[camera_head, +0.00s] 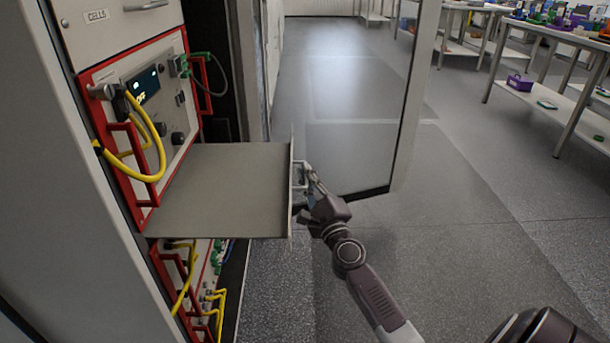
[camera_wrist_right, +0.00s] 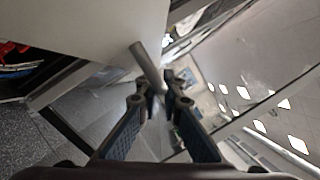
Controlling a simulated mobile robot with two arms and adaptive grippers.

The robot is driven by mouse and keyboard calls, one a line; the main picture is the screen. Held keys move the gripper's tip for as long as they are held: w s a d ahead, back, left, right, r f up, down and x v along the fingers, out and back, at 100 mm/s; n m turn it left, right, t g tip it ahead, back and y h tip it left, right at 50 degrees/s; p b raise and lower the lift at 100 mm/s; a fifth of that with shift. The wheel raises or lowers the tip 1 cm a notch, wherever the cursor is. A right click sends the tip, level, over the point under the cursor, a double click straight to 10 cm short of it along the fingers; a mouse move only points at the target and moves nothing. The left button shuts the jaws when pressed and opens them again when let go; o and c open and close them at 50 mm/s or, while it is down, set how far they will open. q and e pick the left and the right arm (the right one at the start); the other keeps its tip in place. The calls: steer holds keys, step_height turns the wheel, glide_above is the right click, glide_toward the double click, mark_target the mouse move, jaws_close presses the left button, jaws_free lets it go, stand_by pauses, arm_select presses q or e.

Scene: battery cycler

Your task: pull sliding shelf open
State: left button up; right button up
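The sliding shelf (camera_head: 220,185) is a flat grey tray that sticks out of the cabinet, well extended to the right. Its upright front panel (camera_head: 291,190) carries a metal bar handle (camera_head: 299,174). My right gripper (camera_head: 310,192) is at this handle, on the outer side of the panel. In the right wrist view, the fingers of my right gripper (camera_wrist_right: 157,84) close around the handle bar (camera_wrist_right: 147,66), beside the pale shelf panel (camera_wrist_right: 80,30). My left gripper is not in view.
Above and below the shelf, the cabinet holds red-framed devices (camera_head: 150,100) with yellow cables (camera_head: 150,172). A cabinet door with a glass pane (camera_head: 365,110) stands open behind the shelf. Tables (camera_head: 560,38) stand at the far right. The floor (camera_head: 480,230) right of the shelf is clear.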

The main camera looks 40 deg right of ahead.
steer(key=o, duration=0.4)
steer(key=shift+o, duration=0.2)
steer(key=v, duration=1.2)
steer(key=shift+a+f, duration=0.1)
